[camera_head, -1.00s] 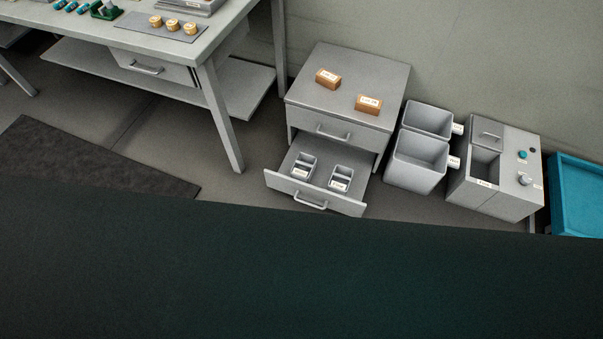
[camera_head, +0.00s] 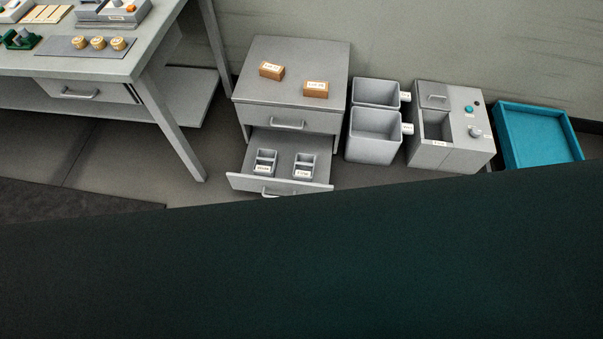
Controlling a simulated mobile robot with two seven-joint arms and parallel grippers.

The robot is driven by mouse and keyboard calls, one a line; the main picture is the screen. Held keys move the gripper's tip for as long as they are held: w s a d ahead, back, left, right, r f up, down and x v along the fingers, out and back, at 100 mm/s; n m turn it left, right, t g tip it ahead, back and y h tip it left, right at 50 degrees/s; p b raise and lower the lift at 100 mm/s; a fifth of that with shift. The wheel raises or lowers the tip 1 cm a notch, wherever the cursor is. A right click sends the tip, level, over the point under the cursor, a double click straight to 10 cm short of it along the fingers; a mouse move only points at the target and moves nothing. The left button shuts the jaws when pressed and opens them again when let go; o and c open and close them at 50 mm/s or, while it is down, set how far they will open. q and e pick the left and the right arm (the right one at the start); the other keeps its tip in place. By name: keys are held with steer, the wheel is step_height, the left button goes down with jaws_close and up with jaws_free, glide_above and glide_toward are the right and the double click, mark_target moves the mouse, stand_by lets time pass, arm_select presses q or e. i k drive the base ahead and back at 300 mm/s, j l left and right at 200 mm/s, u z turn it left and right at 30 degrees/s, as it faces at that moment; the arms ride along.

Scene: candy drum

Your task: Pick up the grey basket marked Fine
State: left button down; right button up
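Two small grey baskets with white labels stand side by side in the open lower drawer of a grey cabinet, a left one (camera_head: 265,158) and a right one (camera_head: 303,161). Their labels are too small to read, so I cannot tell which is marked Fine. The open drawer (camera_head: 283,147) is pulled out towards me. Neither of my grippers shows in the head view.
Two labelled brown blocks (camera_head: 316,89) lie on the cabinet top (camera_head: 290,57). Grey bins (camera_head: 374,138), a grey machine (camera_head: 450,128) and a teal tray (camera_head: 540,135) stand to the right. A workbench (camera_head: 110,62) is at left. A dark surface fills the foreground.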

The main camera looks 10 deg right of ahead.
mark_target(304, 165)
steer(key=i+j, duration=0.1)
steer(key=i, duration=1.1)
steer(key=z, duration=1.55)
